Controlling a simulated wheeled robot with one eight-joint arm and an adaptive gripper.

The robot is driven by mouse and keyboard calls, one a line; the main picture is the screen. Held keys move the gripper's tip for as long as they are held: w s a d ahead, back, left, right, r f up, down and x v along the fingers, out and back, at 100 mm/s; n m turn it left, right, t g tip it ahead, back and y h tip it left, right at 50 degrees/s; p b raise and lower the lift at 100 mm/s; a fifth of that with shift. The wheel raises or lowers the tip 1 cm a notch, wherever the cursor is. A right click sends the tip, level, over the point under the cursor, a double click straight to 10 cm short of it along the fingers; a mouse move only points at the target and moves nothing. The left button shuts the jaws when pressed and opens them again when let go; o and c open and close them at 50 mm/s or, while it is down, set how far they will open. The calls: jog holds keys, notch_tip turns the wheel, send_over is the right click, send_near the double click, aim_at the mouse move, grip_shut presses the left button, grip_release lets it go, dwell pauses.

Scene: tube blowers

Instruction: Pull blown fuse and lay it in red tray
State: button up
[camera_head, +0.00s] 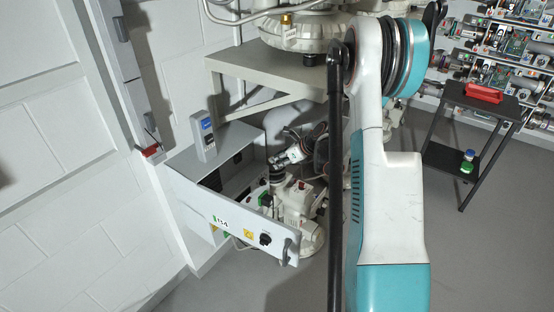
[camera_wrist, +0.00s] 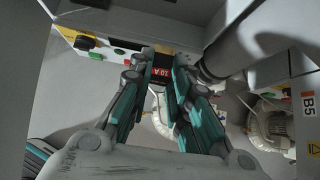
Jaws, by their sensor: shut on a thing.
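In the wrist view, my gripper (camera_wrist: 166,70) has its teal fingers closed on the two sides of a fuse (camera_wrist: 161,72) with a red "10 A" label. The fuse is between the fingertips, close to the edge of the grey control box panel; I cannot tell whether it is still seated. In the head view, the open control box (camera_head: 238,218) marked B4 is left of centre, and the fuse cannot be made out there. The red tray (camera_head: 484,93) lies on the top of a dark cart at the upper right and looks empty.
The dark cart (camera_head: 482,105) has a lower shelf with small blue and green items (camera_head: 467,162). Blower machinery (camera_head: 298,204) stands beside and below the box. A grey shelf (camera_head: 270,72) juts out above it. Another box marked B5 (camera_wrist: 308,99) is at the right.

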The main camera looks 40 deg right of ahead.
jog(key=shift+s+d, duration=0.25)
jog(key=shift+s, duration=0.35)
jog(key=shift+s+d, duration=0.2)
jog(key=shift+s, duration=0.4)
